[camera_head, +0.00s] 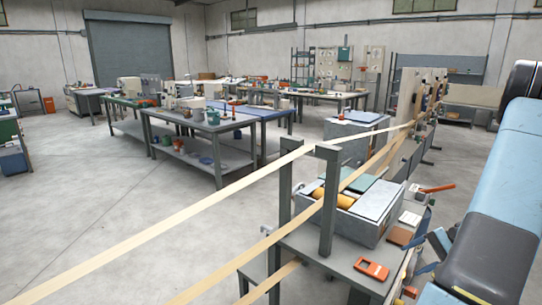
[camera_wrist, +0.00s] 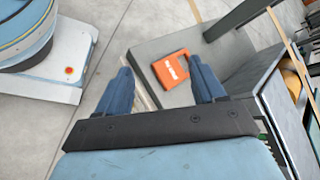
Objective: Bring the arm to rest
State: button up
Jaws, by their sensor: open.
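My arm comes in from the right edge of the head view, its light blue links slanting down to the lower right. My gripper (camera_wrist: 162,78) is open and empty in the wrist view, its two blue fingers spread apart. It points down over a grey tabletop (camera_wrist: 148,50). An orange handheld device (camera_wrist: 172,70) lies on that tabletop and shows between the fingers, apart from them. The same orange device (camera_head: 372,268) lies near the front of the machine table in the head view.
A grey machine box (camera_head: 372,212) with a yellow roller stands beside the gripper, also at right in the wrist view (camera_wrist: 284,118). Pale strips run through a dark upright frame (camera_head: 329,215). A red-handled tool (camera_head: 437,188) lies behind. Workbenches (camera_head: 205,125) stand farther back.

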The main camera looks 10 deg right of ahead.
jog(key=w+a+r+n+g+h, duration=0.2)
jog(key=a+r+n+g+h, duration=0.15)
jog(key=a+r, duration=0.7)
jog(key=s+a+r+n+t+h, duration=0.3)
jog(key=s+a+r+n+h, duration=0.1)
jog(key=s+a+r, duration=0.3)
jog(key=s+a+r+n+t+h, duration=0.3)
jog(key=s+a+r, duration=0.3)
jog(key=a+r, duration=0.5)
jog(key=shift+s+a+r+n+t+h, duration=0.4)
jog(key=shift+r+n, duration=0.2)
jog(key=shift+n, duration=0.15)
